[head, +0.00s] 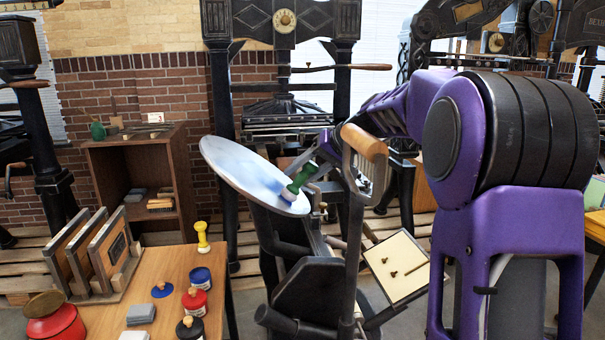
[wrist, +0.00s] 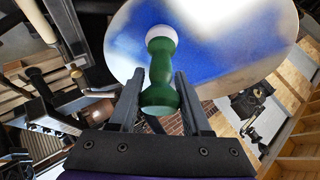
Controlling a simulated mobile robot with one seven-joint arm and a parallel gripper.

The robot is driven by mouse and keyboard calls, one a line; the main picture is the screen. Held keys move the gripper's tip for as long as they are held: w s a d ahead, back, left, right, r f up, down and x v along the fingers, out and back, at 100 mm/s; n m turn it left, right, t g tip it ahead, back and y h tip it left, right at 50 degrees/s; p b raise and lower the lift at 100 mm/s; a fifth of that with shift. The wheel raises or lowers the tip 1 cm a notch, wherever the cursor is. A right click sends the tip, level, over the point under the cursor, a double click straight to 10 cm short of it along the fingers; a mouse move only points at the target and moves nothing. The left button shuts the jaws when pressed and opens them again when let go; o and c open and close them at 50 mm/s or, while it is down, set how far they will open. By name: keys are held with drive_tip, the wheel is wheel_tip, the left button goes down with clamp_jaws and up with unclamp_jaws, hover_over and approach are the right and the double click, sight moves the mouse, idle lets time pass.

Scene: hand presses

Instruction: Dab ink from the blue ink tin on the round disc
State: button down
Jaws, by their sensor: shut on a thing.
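My gripper (wrist: 157,80) is shut on a green-handled dabber (wrist: 160,72) with a pale round head. In the head view the dabber (head: 300,180) is at the lower right part of the tilted round disc (head: 240,165), its head at the disc's face; the head seems to touch it. The disc (wrist: 225,35) carries a broad blue ink smear, with paler areas around it. The blue ink tin (head: 200,282) stands on the wooden table, well left of and below my gripper. A blue lid (head: 162,290) lies beside it.
The table (head: 165,265) also holds a yellow dabber (head: 202,237), a red tin (head: 194,302), a black tin (head: 190,330), grey blocks and a rack (head: 95,255). The press's wooden-gripped handle (head: 364,142) stands close to my gripper. A tilted tray (head: 396,266) is below.

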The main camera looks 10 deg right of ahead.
drive_tip(key=shift+d+r+p, duration=0.9)
drive_tip(key=shift+r+p, duration=0.1)
drive_tip(key=shift+r, duration=0.2)
drive_tip(key=shift+d+r+p, duration=0.85)
drive_tip(key=shift+r+p, duration=0.1)
drive_tip(key=shift+r, duration=0.25)
